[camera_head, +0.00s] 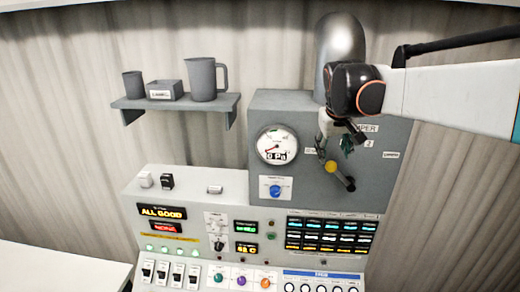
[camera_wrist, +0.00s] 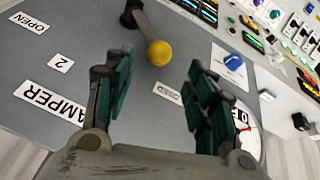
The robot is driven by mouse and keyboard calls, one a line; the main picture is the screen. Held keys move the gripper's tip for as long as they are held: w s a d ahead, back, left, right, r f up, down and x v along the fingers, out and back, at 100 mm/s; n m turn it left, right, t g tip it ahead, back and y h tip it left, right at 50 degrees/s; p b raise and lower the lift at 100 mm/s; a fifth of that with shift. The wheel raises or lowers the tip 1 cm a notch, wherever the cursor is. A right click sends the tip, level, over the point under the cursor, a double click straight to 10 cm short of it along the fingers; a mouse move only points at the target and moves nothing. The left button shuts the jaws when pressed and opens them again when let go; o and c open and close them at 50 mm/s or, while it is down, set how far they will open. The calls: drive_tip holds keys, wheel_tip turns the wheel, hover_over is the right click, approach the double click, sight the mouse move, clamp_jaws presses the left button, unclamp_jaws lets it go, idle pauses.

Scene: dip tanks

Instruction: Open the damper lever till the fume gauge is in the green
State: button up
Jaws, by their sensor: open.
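The damper lever is a dark arm with a yellow knob (camera_head: 331,167) on the front of the grey box. It points up and left from its pivot, toward the CLOSED label. In the wrist view the yellow knob (camera_wrist: 159,53) lies just beyond and between my fingertips. My gripper (camera_head: 335,148) is open above the knob, and no contact shows; the open fingers also show in the wrist view (camera_wrist: 160,76). The fume gauge (camera_head: 277,146) reads 0 Pa, its red needle at the lower left, off the green band. A finger partly hides it in the wrist view.
The DAMPER plate (camera_wrist: 52,101), the 2 label (camera_wrist: 61,62) and the OPEN label (camera_wrist: 28,22) are on the box face. A blue knob (camera_head: 275,191) sits below the gauge. A console (camera_head: 190,212) with switches and displays spreads below.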

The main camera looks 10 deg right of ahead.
sight(332, 164)
drive_tip(key=p+x, duration=0.1)
drive_tip(key=x, duration=0.6)
drive_tip(key=shift+c, duration=0.5)
drive_tip(key=shift+r, duration=0.1)
clamp_jaws()
